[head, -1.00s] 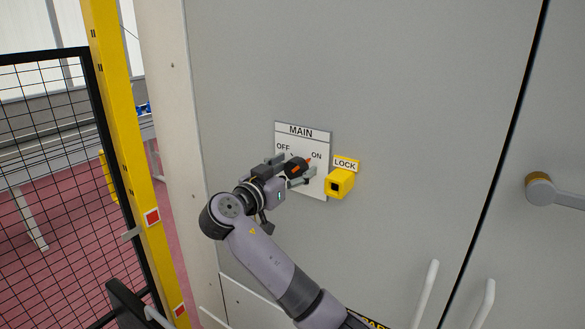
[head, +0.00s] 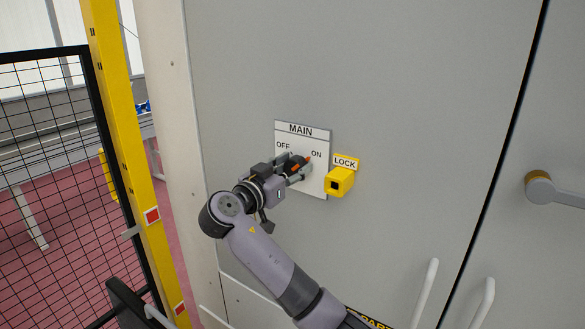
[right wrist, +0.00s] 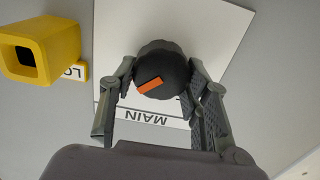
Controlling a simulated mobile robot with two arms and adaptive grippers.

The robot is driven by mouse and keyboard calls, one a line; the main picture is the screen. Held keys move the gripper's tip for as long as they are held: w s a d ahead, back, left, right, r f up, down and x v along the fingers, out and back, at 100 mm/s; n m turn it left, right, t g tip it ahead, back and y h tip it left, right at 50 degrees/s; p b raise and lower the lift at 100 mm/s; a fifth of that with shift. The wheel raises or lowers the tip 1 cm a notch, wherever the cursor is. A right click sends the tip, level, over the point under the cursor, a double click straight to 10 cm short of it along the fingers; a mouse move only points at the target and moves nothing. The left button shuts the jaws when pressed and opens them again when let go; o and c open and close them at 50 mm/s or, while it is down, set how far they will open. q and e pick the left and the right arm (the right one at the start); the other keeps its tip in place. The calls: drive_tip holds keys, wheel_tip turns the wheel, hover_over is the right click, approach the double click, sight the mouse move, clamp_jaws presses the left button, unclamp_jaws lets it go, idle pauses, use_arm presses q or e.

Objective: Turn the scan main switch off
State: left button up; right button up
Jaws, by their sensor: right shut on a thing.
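The main switch is a round black knob (head: 296,164) with an orange pointer mark, on a white plate (head: 316,184) labelled MAIN, OFF and ON. In the head view the orange mark points up and right, towards ON. My right gripper (head: 297,170) is shut on the knob, with a finger on each side. The right wrist view shows the knob (right wrist: 163,70) between the two fingers (right wrist: 162,85), and the plate (right wrist: 215,30) upside down behind it. The gripper hides part of the plate. My left gripper is not in view.
A yellow lock block (head: 340,181) sticks out just right of the plate, close to my right gripper. A door handle (head: 541,190) is on the cabinet at the right. A yellow post (head: 125,130) and black mesh fence (head: 50,180) stand at the left.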

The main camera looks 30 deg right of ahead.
drive_tip(key=shift+n, duration=0.4)
drive_tip(key=shift+w+n, duration=0.1)
drive_tip(key=shift+n, duration=1.8)
drive_tip(key=n+p, duration=0.1)
drive_tip(key=n, duration=0.2)
drive_tip(key=shift+w+a+n+p, duration=0.1)
drive_tip(key=shift+n+p, duration=0.2)
drive_tip(key=shift+p, duration=0.05)
drive_tip(key=n+p, duration=0.2)
drive_tip(key=n, duration=0.2)
drive_tip(key=shift+n+p, duration=0.3)
drive_tip(key=shift+p, duration=0.05)
drive_tip(key=n+p, duration=0.2)
drive_tip(key=n, duration=0.1)
drive_tip(key=shift+w+f, duration=0.1)
drive_tip(key=shift+f+n+p, duration=0.15)
drive_tip(key=shift+n+p, duration=0.7)
drive_tip(key=shift+n, duration=0.15)
